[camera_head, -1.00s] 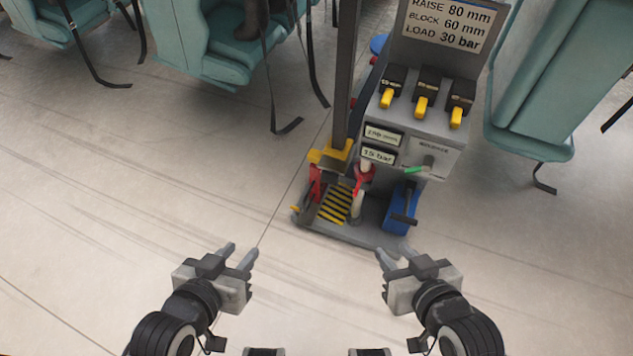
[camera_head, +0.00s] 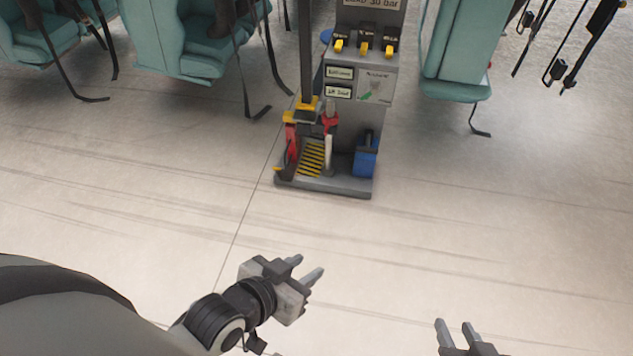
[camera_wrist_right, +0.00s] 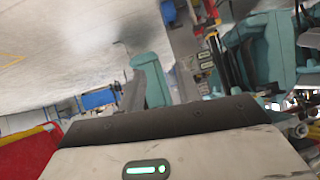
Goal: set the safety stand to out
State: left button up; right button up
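The grey jacking unit (camera_head: 352,187) stands on the floor at upper centre of the head view. On its base are a red upright part (camera_head: 291,138) at the left, a yellow-and-black striped plate (camera_head: 311,158), and a red-topped part with a pale cylinder (camera_head: 328,153). Which of these is the safety stand, and its setting, I cannot tell at this size. My left gripper (camera_head: 307,267) is open and empty, below the unit and apart from it. My right gripper (camera_head: 454,323) is open and empty at the bottom edge, farther from the unit.
The unit carries yellow-handled levers (camera_head: 364,47), small displays (camera_head: 339,73) and a blue part (camera_head: 366,160) at its right. A dark post (camera_head: 306,50) rises at its left. Teal seats (camera_head: 190,50) with hanging straps stand behind on both sides. The floor between me and the unit is clear.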

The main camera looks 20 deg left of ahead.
aim_at(294, 148)
jog(key=u, duration=0.7)
jog(key=i, duration=0.55)
jog(key=u, duration=0.75)
jog(key=i, duration=0.95)
jog(key=z, duration=0.95)
jog(key=i, duration=0.5)
jog(key=z, duration=0.6)
